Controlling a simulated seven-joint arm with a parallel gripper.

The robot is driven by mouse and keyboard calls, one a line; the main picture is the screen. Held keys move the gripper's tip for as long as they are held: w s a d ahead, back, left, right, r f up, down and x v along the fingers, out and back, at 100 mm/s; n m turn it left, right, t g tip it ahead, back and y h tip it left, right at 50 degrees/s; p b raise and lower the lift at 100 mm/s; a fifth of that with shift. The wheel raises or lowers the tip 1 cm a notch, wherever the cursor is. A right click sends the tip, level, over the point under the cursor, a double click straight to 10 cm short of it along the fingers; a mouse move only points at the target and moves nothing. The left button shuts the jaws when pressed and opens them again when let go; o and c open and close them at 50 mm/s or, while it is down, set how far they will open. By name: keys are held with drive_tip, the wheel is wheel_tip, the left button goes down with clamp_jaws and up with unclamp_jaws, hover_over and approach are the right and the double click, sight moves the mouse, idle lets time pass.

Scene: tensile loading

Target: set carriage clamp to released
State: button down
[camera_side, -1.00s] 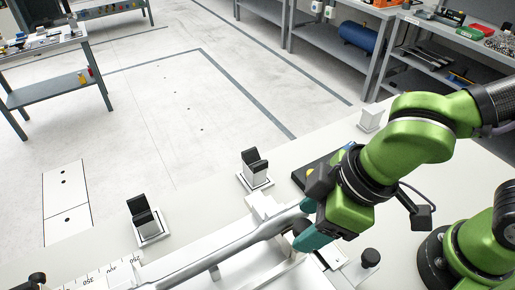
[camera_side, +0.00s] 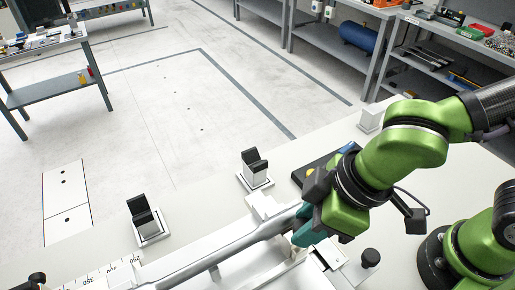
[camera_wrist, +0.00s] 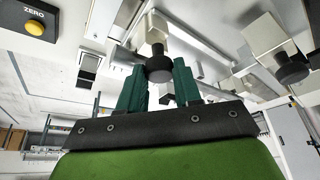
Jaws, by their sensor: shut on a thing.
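My gripper (camera_side: 300,237) is low over the bench at the near end of a long silver bar (camera_side: 225,250). In the wrist view my gripper (camera_wrist: 159,78) has its teal fingers on either side of a black round knob (camera_wrist: 158,66) on a pale block. The fingers are shut on this knob, which appears to be the carriage clamp's. In the side view the fingers and my wrist hide the knob. No marking of the clamp's state is readable.
A second black knob (camera_side: 370,258) stands right of my gripper and shows in the wrist view (camera_wrist: 291,70). A dark box with a yellow ZERO button (camera_wrist: 35,27) is close by. Two black-topped cradles (camera_side: 255,168) stand to the left. A ruler (camera_side: 110,276) lies at front left.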

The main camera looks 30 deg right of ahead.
drive_tip(key=shift+s, duration=2.1)
drive_tip(key=c, duration=0.8)
unclamp_jaws()
drive_tip(key=v, duration=1.7)
drive_tip(key=shift+w+a, duration=0.1)
